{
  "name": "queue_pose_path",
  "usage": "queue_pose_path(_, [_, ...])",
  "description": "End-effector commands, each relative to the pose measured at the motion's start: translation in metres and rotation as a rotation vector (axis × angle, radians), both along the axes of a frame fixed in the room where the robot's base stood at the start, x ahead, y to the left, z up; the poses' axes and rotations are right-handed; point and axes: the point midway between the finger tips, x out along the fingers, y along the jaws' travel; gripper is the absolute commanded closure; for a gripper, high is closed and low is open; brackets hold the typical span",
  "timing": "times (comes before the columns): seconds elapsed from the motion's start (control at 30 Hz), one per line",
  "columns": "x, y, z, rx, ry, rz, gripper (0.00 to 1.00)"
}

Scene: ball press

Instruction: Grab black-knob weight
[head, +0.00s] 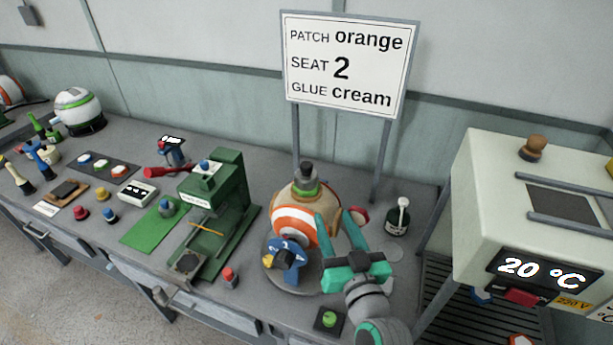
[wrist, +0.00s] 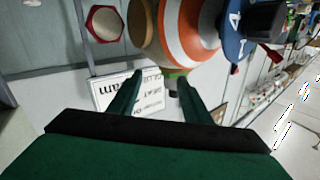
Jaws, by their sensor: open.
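A dark knob on a grey cylinder, which looks like the black-knob weight (head: 306,173), sits on top of the ball (head: 294,215), above a green ring. The ball is tan, with orange and white bands. My gripper (head: 336,218) is open and empty, in front and to the right of the ball, lower than the knob. In the wrist view, which is upside down, my gripper's fingers (wrist: 158,82) are apart. The ball (wrist: 185,25) is beyond them, and a green ring and a small dark part of the knob (wrist: 177,94) show near the right finger.
A blue handwheel (head: 286,254) is in front of the ball. A red-rimmed disc (head: 359,215) and a black pot with a white knob (head: 397,218) stand to the right. A sign (head: 345,65) rises behind. A green press (head: 220,210) is left, a white oven (head: 530,210) right.

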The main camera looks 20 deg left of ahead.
Motion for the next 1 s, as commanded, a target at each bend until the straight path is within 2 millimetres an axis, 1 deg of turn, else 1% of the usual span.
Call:
queue_pose_path(0.03, [0.004, 0.004, 0.018, -0.018, -0.027, 0.032, 0.55])
queue_pose_path(0.1, [0.005, 0.01, 0.037, -0.045, -0.051, 0.077, 0.55])
queue_pose_path(0.2, [0.005, 0.017, 0.057, -0.078, -0.078, 0.127, 0.55])
queue_pose_path(0.3, [0.004, 0.021, 0.069, -0.103, -0.097, 0.16, 0.55])
queue_pose_path(0.47, [0.007, 0.028, 0.076, -0.121, -0.106, 0.184, 0.55])
queue_pose_path(0.73, [0.036, 0.054, 0.076, -0.12, -0.106, 0.186, 0.55])
queue_pose_path(1.0, [0.049, 0.066, 0.074, -0.12, -0.106, 0.185, 0.55])
